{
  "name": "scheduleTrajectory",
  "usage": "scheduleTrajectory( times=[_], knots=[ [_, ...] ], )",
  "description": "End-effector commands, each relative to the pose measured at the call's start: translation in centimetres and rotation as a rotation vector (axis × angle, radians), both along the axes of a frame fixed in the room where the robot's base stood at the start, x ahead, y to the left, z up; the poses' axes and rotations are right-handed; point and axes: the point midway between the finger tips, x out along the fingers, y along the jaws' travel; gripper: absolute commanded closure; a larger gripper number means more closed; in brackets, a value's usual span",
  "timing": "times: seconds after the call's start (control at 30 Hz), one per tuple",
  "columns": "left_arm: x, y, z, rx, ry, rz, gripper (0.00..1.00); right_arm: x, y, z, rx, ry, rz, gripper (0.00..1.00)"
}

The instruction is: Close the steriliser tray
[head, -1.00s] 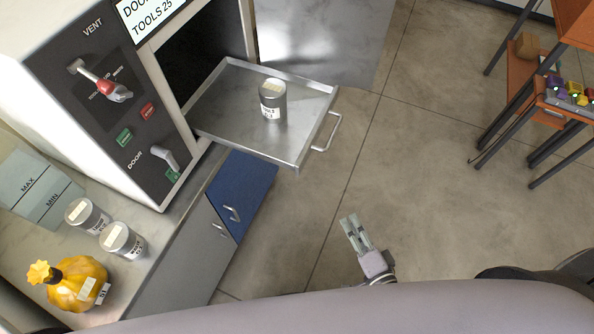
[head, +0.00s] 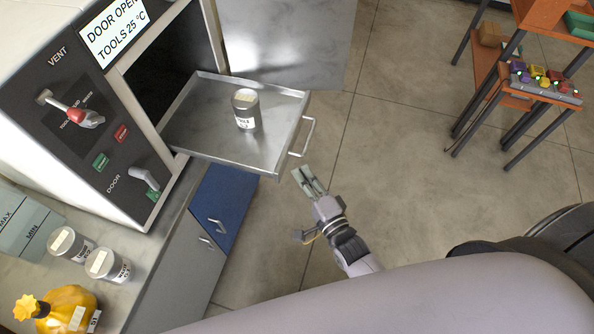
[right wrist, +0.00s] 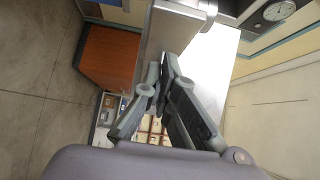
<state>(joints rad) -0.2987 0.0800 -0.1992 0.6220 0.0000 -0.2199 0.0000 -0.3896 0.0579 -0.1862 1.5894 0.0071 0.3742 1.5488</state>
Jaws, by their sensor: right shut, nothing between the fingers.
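The steriliser tray (head: 205,140) is a shallow metal tray pulled out of the steriliser (head: 75,95). A labelled metal canister (head: 246,111) stands upright on it. The tray's handle (head: 304,138) is on its right, outer side. The steriliser door (head: 290,40) stands open behind the tray. My right gripper (head: 307,178) is shut and empty, just below the tray's handle in the head view and apart from it. In the right wrist view its fingers (right wrist: 160,90) meet with nothing between them. My left gripper does not show.
Two labelled canisters (head: 107,266) and a yellow flask (head: 62,308) stand on the counter at the lower left. A blue cabinet door (head: 222,205) is under the tray. An orange shelf rack (head: 540,85) stands at the upper right. The floor between is clear.

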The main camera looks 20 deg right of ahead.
Motion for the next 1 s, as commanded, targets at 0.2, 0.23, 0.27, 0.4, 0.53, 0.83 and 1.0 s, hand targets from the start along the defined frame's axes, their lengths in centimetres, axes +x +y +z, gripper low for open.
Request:
scheduleTrajectory(
  times=[0.2,0.23,0.27,0.4,0.53,0.83,1.0],
  knots=[
    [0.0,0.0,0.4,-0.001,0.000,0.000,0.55,0.9,1.3,0.0,-0.001,0.000,-0.001,1.00],
    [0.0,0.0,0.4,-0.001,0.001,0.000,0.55,0.9,1.4,0.0,-0.002,0.000,-0.001,1.00],
    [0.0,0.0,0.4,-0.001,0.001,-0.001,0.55,0.9,1.4,0.0,-0.002,0.000,0.000,1.00],
    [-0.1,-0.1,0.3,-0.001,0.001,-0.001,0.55,1.0,1.4,0.0,-0.002,0.000,0.000,1.00],
    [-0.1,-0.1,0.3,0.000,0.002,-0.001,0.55,0.9,1.4,0.0,-0.002,0.000,0.000,1.00],
    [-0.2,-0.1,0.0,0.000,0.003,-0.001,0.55,1.8,2.6,0.0,0.001,-0.003,0.000,1.00],
    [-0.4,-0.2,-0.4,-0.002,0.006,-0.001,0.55,3.2,4.7,0.0,0.002,-0.003,0.000,1.00]
  ],
)
